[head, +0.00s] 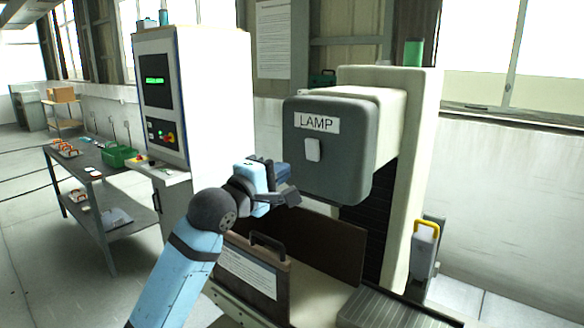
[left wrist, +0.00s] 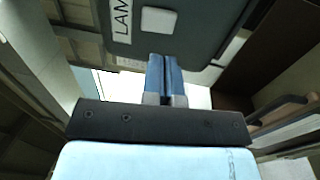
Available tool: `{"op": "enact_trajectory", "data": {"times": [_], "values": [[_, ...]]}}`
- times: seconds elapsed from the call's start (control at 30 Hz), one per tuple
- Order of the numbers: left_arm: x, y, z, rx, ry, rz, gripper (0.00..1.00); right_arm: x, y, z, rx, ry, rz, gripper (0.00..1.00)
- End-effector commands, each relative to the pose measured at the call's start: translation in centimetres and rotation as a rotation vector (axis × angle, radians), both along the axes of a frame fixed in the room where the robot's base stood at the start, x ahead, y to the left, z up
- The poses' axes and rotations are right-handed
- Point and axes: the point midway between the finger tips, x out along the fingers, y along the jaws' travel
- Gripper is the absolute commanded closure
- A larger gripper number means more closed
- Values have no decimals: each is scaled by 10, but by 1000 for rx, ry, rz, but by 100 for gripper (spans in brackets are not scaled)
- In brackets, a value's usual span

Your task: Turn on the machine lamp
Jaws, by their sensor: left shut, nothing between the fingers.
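The machine's grey head (head: 335,170) carries a white label (head: 317,122) reading LAMP. Just below the label is a white rectangular switch (head: 313,149). In the left wrist view the switch (left wrist: 158,20) shows at the top, beside the partly cut-off label (left wrist: 122,20). My left gripper (head: 290,172) is left of the switch and a little lower, apart from it in the picture. In the left wrist view its blue fingers (left wrist: 164,78) are together and empty, pointing toward the grey head. Whether the lamp is lit cannot be told. My right gripper is not in view.
A white control cabinet (head: 205,95) with a green display stands left of the machine. Below my left gripper is a brown box with a handle (head: 268,270). A grey shelf table (head: 92,190) with a green bin (head: 120,157) stands at the far left.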

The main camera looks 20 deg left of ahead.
Motion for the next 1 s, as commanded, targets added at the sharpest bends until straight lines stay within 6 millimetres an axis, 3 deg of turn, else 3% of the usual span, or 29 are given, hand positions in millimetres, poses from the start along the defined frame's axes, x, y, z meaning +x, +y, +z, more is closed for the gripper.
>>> {"op": "enact_trajectory", "data": {"times": [0.13,0.33,0.9,1.0], "values": [[-28,10,-6,0,0,0,100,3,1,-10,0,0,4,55],[-48,18,-7,0,0,0,100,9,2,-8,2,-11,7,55],[-51,19,-7,2,2,0,100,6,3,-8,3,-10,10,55],[-49,19,-19,27,7,6,100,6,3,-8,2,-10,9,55]]}}
